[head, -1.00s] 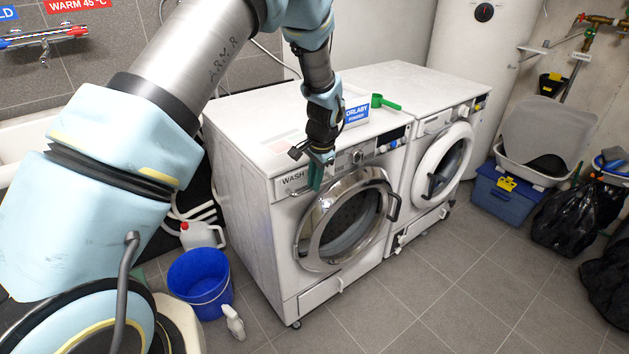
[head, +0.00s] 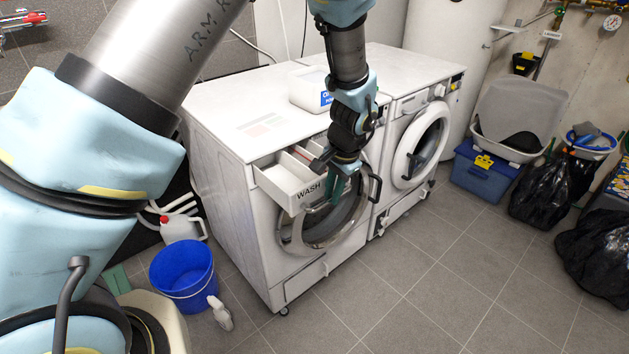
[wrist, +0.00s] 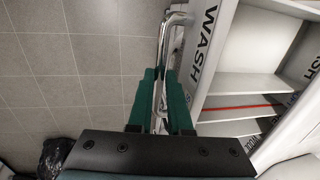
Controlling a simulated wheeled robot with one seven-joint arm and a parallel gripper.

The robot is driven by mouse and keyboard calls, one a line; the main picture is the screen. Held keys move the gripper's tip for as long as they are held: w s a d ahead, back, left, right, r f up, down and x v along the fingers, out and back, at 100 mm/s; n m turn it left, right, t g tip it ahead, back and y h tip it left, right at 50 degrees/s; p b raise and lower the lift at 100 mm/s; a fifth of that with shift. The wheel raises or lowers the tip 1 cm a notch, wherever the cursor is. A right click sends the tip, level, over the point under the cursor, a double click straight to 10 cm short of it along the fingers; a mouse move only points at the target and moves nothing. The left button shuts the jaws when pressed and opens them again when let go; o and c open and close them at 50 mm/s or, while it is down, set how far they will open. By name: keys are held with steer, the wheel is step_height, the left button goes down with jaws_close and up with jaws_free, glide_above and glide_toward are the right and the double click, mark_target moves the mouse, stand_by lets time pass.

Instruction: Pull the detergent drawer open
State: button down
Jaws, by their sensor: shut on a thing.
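The white detergent drawer (head: 275,188) marked WASH sticks out from the upper left of the washing machine (head: 220,130). In the wrist view the open drawer (wrist: 240,60) shows its white compartments, one with a red line across its wall. My gripper (head: 336,190) is at the drawer's front, pointing down. In the wrist view its green fingers (wrist: 160,100) are shut on the metal drawer handle (wrist: 175,20), one on each side of the bar. The drawer's right part is hidden behind my gripper in the head view.
The round washer door (head: 315,230) lies just below the drawer, with its dark handle at the right. A second machine (head: 415,150) stands to the right. A white powder box (head: 308,92) is on top. A blue bucket (head: 183,272) stands on the floor at the left.

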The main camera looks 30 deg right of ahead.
steer(key=shift+s+d, duration=0.2)
steer(key=shift+s, duration=0.7)
steer(key=shift+s+d, duration=0.2)
steer(key=shift+s, duration=0.7)
steer(key=c, duration=1.1)
jaws_free()
steer(key=shift+r, duration=0.1)
steer(key=r, duration=0.3)
steer(key=s+r+b, duration=0.1)
steer(key=r, duration=0.3)
steer(key=s+r+b, duration=0.1)
steer(key=r, duration=0.2)
steer(key=shift+d+r, duration=0.2)
steer(key=shift+r, duration=0.05)
steer(key=shift+w+a, duration=0.1)
